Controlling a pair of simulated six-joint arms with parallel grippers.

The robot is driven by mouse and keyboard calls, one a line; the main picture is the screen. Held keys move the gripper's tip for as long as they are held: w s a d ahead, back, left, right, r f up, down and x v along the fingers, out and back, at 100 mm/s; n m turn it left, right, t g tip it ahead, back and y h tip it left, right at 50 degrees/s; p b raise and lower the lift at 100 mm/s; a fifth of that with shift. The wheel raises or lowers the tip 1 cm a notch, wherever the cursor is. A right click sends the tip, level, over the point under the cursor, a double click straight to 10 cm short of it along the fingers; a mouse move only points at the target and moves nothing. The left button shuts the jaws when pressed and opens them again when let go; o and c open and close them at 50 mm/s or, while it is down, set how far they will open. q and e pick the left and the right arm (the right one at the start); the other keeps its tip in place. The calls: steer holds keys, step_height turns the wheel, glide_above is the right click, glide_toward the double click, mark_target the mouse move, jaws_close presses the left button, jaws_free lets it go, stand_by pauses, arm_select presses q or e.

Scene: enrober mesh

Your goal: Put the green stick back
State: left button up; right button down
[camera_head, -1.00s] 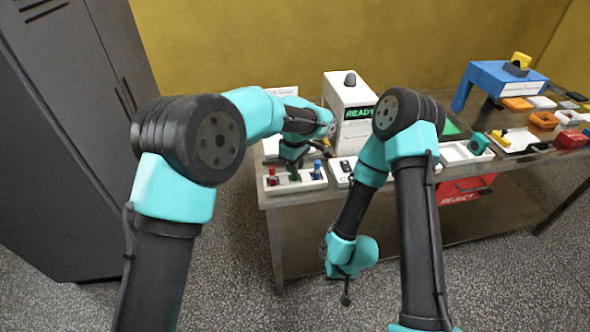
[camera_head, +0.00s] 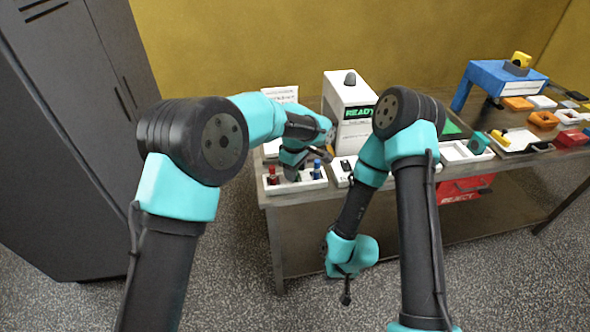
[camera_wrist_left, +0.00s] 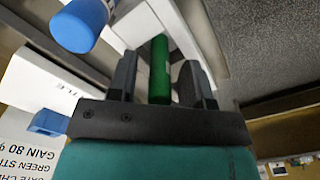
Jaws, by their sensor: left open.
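The green stick (camera_wrist_left: 159,70) stands between the two spread fingers of my left gripper (camera_wrist_left: 158,72) in the left wrist view, with a gap on each side. In the head view my left gripper (camera_head: 292,170) is low over the white holder (camera_head: 312,187), and it mostly hides the green stick there. A red stick (camera_head: 273,176) stands in the holder to the left. A blue stick (camera_head: 317,168) stands to the right, and its blue top shows in the left wrist view (camera_wrist_left: 80,25). My right gripper (camera_head: 346,291) hangs in front of the table, too small to read.
A white machine with a READY display (camera_head: 359,113) stands behind the holder. A white switch box (camera_head: 344,170) is close on the holder's right. A red REJECT bin (camera_head: 462,190) and several trays are farther right. A grey cabinet (camera_head: 60,150) stands at left.

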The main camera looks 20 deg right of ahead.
arm_select(q)
steer(key=shift+r, duration=0.1)
step_height(320, 180, up, 12)
steer(key=shift+r, duration=0.1)
stand_by(0.5)
stand_by(0.4)
